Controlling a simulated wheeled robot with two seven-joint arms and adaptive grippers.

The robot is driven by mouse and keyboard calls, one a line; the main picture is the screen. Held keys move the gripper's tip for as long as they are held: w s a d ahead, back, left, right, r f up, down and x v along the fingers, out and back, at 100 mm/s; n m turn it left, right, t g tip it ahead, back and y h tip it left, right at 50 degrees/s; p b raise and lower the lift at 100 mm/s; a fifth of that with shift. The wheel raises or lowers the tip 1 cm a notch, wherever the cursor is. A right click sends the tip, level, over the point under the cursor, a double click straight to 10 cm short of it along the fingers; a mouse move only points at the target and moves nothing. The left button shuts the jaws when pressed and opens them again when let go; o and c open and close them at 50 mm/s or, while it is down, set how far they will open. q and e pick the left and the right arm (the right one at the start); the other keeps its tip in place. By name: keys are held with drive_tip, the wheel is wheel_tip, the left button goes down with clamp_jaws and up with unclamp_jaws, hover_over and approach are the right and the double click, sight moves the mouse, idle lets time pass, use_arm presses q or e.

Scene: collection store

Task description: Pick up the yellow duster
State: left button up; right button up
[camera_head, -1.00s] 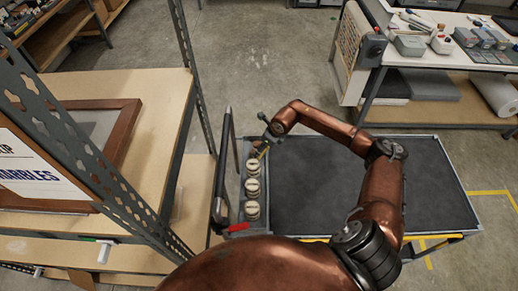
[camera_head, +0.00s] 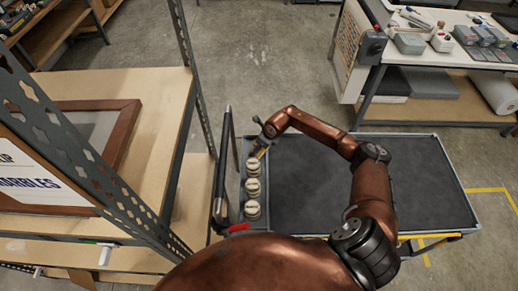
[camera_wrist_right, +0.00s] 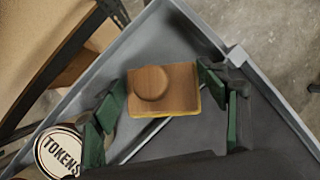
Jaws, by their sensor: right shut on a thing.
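The yellow duster (camera_wrist_right: 165,88) shows in the right wrist view as a wooden block with a round knob on top and a thin yellow edge beneath. My right gripper (camera_wrist_right: 162,92) is shut on it, with green fingers at its two sides. In the head view the right gripper (camera_head: 262,144) is over the far end of the narrow left compartment of the grey cart (camera_head: 340,134). The duster is small and partly hidden there. How far it is above the compartment floor is hard to tell. My left gripper is not in view.
Several round-lidded tins (camera_head: 252,188) stand in a row in the same compartment; one lid reading TOKENS (camera_wrist_right: 58,152) is close to the gripper. The cart's large dark mat (camera_head: 320,190) is bare. A shelf rack (camera_head: 165,100) stands close on the left, a workbench (camera_head: 450,52) at upper right.

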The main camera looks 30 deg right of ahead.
drive_tip(key=c, duration=0.3)
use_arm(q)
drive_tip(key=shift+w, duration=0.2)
use_arm(e)
drive_tip(key=shift+c, duration=0.2)
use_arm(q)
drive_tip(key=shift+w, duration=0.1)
use_arm(e)
drive_tip(key=shift+r, duration=0.1)
